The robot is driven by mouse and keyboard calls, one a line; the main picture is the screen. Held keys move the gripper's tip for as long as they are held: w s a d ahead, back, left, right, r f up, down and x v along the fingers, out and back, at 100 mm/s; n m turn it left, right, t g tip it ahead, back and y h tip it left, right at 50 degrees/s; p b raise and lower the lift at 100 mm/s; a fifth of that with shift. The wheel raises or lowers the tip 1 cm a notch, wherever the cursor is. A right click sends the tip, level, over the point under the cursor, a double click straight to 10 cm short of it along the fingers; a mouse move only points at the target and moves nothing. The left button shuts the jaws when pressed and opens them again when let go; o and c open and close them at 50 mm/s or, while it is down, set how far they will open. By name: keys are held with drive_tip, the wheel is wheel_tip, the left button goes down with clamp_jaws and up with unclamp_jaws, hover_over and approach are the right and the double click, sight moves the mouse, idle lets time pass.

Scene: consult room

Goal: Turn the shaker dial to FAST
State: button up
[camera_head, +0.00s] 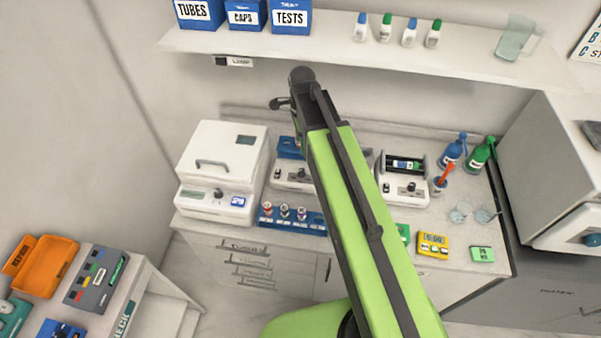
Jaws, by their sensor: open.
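A low white device with a blue top (291,147) stands on the counter, partly hidden by my green arm; it may be the shaker. A small dark dial (303,174) shows on its front, but its labels are too small to read. Another white device with a dark tube bay (402,164) stands to the right of my arm and has a dark dial (411,187) on its front. I cannot tell for certain which is the shaker. My gripper (279,104) is open and empty, raised in front of the wall, apart from both dials.
A large white lidded machine (222,150) stands left on the counter. A blue tube rack (291,218) sits at the counter's front edge. A yellow device (433,245), bottles (453,150) and glassware stand right. A shelf (345,55) with blue boxes and small bottles hangs above.

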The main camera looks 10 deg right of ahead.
sight(302, 170)
wheel_tip(302, 170, down, 15)
drive_tip(key=b, duration=1.3)
drive_tip(key=shift+r, duration=0.3)
